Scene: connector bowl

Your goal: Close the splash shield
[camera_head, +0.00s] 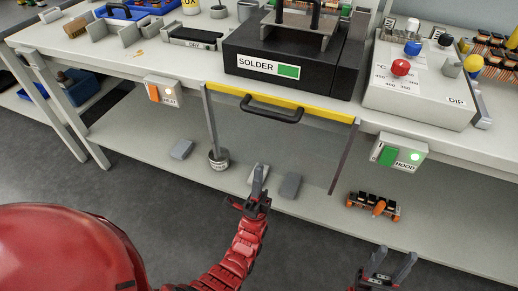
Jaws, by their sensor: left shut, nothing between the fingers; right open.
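The splash shield has a yellow edge bar (325,113), a black handle (272,108) and narrow side rails. It is in front of the black SOLDER unit (237,68), at the bench's front edge, with its rails reaching down below the bench top. Its panel is clear or hard to see between the rails. My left gripper (261,172) is shut and empty, below the handle in the picture and apart from it. My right gripper (397,254) is open and empty at the lower right, away from the shield.
A HEAT switch box (163,92) and a HOOD switch box (400,152) are on the bench front, either side of the shield. A control box (420,85) with knobs stands right of the solder unit. The lower shelf holds a small pot (218,160), grey blocks and an orange-black part (374,206).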

